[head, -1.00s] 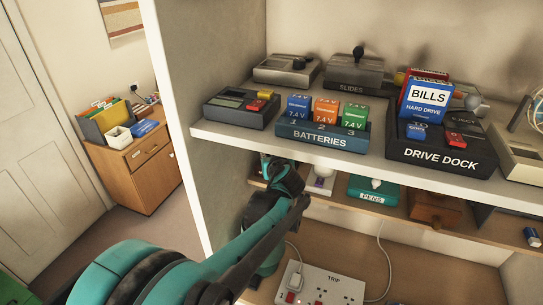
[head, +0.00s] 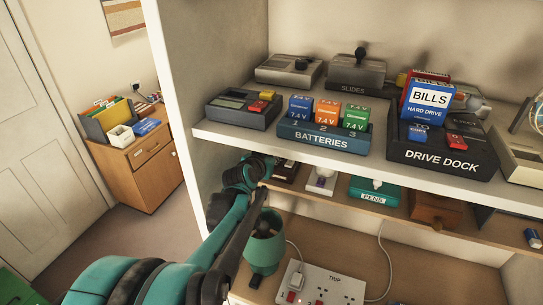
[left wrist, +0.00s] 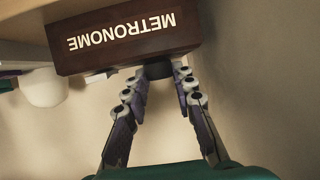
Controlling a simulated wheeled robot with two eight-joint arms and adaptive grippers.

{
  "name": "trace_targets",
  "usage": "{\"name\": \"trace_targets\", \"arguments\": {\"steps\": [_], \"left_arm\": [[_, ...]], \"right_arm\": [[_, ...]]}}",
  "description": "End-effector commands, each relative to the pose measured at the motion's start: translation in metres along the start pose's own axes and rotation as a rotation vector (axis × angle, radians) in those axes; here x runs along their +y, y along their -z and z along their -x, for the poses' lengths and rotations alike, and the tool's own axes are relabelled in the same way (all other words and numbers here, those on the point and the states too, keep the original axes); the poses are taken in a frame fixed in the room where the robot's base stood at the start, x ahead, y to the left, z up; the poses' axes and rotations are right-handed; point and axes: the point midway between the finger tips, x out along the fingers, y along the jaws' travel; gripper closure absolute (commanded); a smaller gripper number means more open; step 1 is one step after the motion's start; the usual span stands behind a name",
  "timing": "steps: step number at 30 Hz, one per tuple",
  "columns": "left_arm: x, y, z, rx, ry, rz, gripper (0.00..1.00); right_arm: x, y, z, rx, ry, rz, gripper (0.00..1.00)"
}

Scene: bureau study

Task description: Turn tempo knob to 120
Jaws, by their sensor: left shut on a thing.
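The metronome (left wrist: 120,38), a dark brown box with white lettering, shows upside down in the left wrist view. A dark round knob (left wrist: 158,70) sits at its edge between my fingertips. My left gripper (left wrist: 160,82) is shut on this knob. The knob's marks and setting cannot be read. In the head view my left gripper (head: 262,166) is at the left end of the lower shelf, under the upper shelf's edge, and the arm hides much there. My right gripper is not in view.
The upper shelf (head: 225,134) overhangs the gripper and bears a batteries holder (head: 325,136) and a drive dock (head: 440,152). A white item (head: 321,181) and a pens tray (head: 374,190) stand to the right on the lower shelf. A green pot (head: 264,250) and power strip (head: 335,287) are below.

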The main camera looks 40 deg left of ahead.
Motion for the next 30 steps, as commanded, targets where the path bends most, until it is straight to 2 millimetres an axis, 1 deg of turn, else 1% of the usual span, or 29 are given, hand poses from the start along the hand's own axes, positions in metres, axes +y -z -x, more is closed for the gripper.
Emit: {"name": "trace_targets", "arguments": {"steps": [9,24,25,27,30], "left_arm": [[-0.0012,-0.001,-0.0002,-0.003,-0.055,-0.025,1.0],[-0.0002,-0.0018,-0.0001,-0.004,-0.066,-0.029,1.0],[-0.0001,-0.0019,-0.0001,-0.005,-0.066,-0.029,0.69],[-0.0001,-0.0017,-0.0001,-0.004,-0.065,-0.029,0.53],[-0.0002,-0.0014,-0.0002,-0.004,-0.065,-0.029,0.53]], "right_arm": [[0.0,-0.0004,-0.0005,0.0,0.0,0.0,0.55],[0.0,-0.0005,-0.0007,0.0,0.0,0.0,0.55],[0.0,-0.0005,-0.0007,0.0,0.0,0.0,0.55],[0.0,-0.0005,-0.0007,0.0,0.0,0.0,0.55],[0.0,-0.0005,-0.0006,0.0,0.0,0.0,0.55]]}}
